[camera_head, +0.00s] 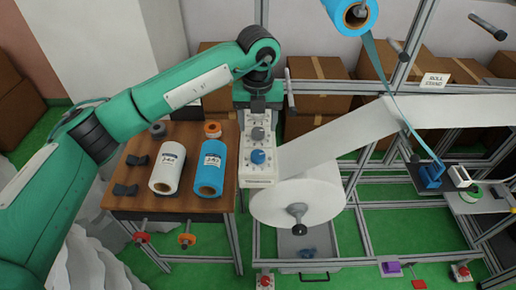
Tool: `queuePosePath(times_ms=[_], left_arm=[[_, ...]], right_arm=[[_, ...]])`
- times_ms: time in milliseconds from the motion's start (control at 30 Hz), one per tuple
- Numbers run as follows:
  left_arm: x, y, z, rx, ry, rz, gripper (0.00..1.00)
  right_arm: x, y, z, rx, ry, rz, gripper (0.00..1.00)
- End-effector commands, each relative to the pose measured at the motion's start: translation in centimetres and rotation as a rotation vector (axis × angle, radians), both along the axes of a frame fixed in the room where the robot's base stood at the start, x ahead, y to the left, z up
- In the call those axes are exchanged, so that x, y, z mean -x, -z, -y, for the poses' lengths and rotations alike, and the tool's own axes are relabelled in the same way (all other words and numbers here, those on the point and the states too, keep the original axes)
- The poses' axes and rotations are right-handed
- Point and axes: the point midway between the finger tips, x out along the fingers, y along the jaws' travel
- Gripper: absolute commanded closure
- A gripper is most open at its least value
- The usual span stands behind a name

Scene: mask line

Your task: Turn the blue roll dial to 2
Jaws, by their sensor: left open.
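The blue roll dial (258,157) is a round blue knob low on a pale upright control panel (259,178), near the middle of the view. Small markings surround it, but its setting is too small to read. A grey dial (257,134) sits just above it on the same panel. My left gripper (258,108) points down at the top of the panel, above the grey dial and apart from the blue one. It is open with nothing visible between its fingers, which are small and dark here. My right gripper is not in view.
A wooden table (215,206) left of the panel holds a white roll (167,170) and a blue roll (211,170). A large white roll (298,203) on a metal frame stands close on the right, its web rising right. Cardboard boxes (318,68) stand behind.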

Motion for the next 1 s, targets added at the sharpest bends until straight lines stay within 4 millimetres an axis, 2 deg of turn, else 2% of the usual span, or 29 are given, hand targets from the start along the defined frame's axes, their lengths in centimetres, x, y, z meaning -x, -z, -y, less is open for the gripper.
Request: queuePosePath(times_ms=[33,300,500,700,933,967,1000], left_arm=[[0.1,0.8,0.0,0.0,0.0,-0.005,0.41],[0.1,6.6,0.0,0.002,0.001,-0.006,0.41],[0.1,9.6,0.0,0.002,0.001,-0.003,0.41],[0.0,10.8,0.0,0.003,0.002,-0.002,0.41],[0.0,10.9,0.0,0.003,0.002,-0.001,0.41],[0.0,10.9,0.0,0.003,0.002,-0.001,0.43],[0.0,10.9,0.0,0.003,0.002,-0.001,0.51]], right_arm=[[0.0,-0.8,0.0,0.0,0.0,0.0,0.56],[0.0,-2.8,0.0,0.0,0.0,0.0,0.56],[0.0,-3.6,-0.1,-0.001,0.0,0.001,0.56],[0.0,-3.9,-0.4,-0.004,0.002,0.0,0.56],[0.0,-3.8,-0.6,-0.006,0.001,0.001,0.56],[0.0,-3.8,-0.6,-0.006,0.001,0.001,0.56],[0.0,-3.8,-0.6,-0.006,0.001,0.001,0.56]])
